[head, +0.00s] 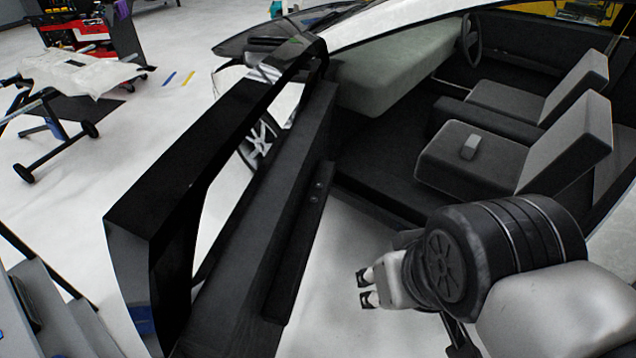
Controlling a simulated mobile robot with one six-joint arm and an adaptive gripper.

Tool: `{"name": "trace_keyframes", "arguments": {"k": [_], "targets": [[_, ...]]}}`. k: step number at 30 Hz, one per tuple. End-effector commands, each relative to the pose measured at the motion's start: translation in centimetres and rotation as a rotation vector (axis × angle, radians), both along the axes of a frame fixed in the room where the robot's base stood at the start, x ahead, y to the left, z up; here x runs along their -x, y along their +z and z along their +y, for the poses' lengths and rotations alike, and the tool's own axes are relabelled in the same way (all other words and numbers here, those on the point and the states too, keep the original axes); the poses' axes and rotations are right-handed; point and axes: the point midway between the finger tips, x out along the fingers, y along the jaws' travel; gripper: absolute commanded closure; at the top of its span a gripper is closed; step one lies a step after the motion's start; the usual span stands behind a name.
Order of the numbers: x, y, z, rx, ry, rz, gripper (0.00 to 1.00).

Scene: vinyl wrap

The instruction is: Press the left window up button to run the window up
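The open car door (235,290) stands at the left centre of the head view, its inner side facing me. A dark armrest (298,248) runs along the inner panel. Two small round buttons (317,192) sit near its far end; I cannot make out their markings. The window frame (225,125) rises above the panel. I see the floor and a wheel through its opening, and cannot make out glass there. My gripper (365,289) is right of the armrest, apart from it and nearer than the buttons. Its two dark fingertips are spread with nothing between them.
The car's seats (480,160), a grey dashboard (395,75) and a steering wheel (472,38) are behind and right of the door. A small grey object (469,147) lies on the near seat. Pale floor (340,245) shows between armrest and gripper. A wheeled stand (60,110) is far left.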

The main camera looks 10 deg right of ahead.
Motion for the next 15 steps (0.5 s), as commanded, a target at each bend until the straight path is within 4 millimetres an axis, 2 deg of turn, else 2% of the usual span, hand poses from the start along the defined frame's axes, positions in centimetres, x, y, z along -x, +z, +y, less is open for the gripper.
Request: {"name": "trace_keyframes", "arguments": {"k": [2,15], "targets": [[0.0,0.0,0.0,0.0,0.0,0.0,0.69],[0.0,0.0,0.0,0.0,0.0,0.0,0.98]]}}
